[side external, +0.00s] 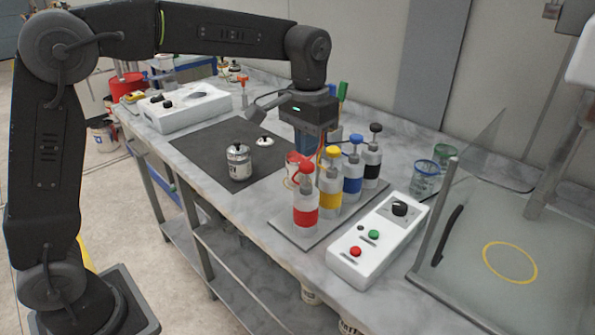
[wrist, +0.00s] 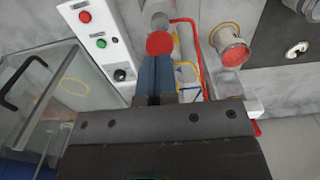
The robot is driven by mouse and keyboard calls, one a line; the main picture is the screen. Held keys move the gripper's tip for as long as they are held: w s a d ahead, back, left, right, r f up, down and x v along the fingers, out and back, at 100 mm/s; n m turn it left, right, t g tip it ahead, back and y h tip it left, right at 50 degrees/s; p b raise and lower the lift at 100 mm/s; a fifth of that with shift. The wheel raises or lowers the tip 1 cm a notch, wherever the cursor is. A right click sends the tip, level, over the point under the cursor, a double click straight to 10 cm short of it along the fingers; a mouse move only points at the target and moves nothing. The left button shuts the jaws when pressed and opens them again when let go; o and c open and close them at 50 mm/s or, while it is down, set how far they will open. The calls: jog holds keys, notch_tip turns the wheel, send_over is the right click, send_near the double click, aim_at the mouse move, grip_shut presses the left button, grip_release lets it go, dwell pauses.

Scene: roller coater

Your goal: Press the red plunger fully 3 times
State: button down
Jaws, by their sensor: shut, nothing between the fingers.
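The red plunger (side external: 306,167) tops a grey bottle with a red band (side external: 306,217), the nearest bottle in a row on a grey plate (side external: 287,228). Its round red head also shows in the wrist view (wrist: 160,43), just beyond my fingertips. My gripper (side external: 308,155) points down with its blue fingers closed and empty, and it shows in the wrist view too (wrist: 156,62). In the side view the fingertips appear just above and behind the red head. I cannot tell whether they touch it.
Yellow (side external: 333,152), blue (side external: 355,139) and black (side external: 375,128) plungers stand beside the red one. A small cup (wrist: 230,45) sits close by. A white control box (side external: 377,240) is in front. A paint can (side external: 238,162) stands on the dark mat (side external: 205,150).

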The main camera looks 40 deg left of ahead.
jog(key=shift+r, duration=0.1)
dwell(0.5)
notch_tip(320, 180, up, 6)
jog(key=shift+f, duration=0.1)
dwell(0.4)
jog(key=s+a+t, duration=0.3)
jog(key=s+a, duration=0.1)
jog(key=s, duration=0.8)
jog(key=s+a+f+t, duration=0.1)
jog(key=s+f+t, duration=0.1)
jog(key=s+f, duration=0.4)
jog(key=s, duration=0.5)
jog(key=shift+a+f+t, duration=0.3)
jog(key=shift+f, duration=0.1)
